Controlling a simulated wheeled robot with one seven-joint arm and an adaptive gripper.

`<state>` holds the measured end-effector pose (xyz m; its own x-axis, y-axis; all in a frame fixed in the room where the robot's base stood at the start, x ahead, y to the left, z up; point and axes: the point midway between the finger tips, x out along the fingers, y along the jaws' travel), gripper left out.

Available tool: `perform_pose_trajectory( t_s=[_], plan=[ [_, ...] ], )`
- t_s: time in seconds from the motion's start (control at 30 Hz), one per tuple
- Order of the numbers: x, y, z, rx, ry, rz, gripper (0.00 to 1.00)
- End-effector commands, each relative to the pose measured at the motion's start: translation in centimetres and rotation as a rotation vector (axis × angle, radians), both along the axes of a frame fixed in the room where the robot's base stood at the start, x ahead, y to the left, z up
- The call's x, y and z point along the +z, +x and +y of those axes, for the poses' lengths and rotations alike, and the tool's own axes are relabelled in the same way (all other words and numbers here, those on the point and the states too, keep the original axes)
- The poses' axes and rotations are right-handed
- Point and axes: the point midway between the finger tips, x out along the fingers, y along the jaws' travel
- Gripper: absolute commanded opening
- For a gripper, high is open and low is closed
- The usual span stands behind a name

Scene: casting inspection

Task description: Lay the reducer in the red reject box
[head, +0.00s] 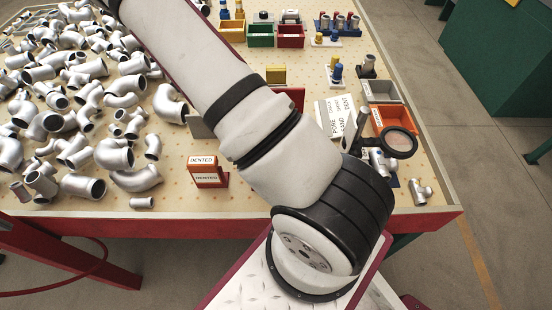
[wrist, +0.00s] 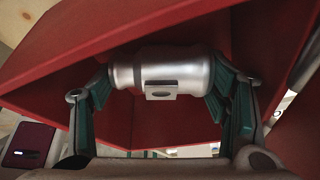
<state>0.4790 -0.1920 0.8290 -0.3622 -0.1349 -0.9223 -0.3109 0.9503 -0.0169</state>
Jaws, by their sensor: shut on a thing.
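In the wrist view my gripper (wrist: 160,84) is shut on the reducer (wrist: 170,70), a short silvery pipe piece with a wider and a narrower part and a small raised plate on its side. The teal finger pads press on its two ends. Red walls of the red box (wrist: 95,38) surround the reducer and fill most of this view. I cannot tell whether the reducer touches the box. In the head view my arm hides the gripper and the reducer. A piece of red (head: 292,97) shows behind the arm, perhaps the same box.
Many silvery pipe fittings (head: 112,154) crowd the left of the table. A stand marked DENTED (head: 207,170) is near the front. A magnifier (head: 398,141), an orange tray (head: 393,117) and a white sign (head: 335,119) stand right of my arm. Small green (head: 260,40) and red bins (head: 291,41) are farther back.

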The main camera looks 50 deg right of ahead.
Motion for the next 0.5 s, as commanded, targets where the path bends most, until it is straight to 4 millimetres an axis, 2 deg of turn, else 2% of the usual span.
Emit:
perform_pose_trajectory(
  t_s=[0.23,0.27,0.37,0.5],
  plan=[
    [-0.48,0.01,-0.03,0.000,0.000,0.000,0.19],
    [-0.49,0.01,-0.04,0.000,-0.001,0.000,0.71],
    [-0.44,0.00,-0.03,0.000,-0.001,0.000,0.92],
    [-0.42,0.08,-0.12,0.000,-0.002,-0.003,0.92]
  ],
)
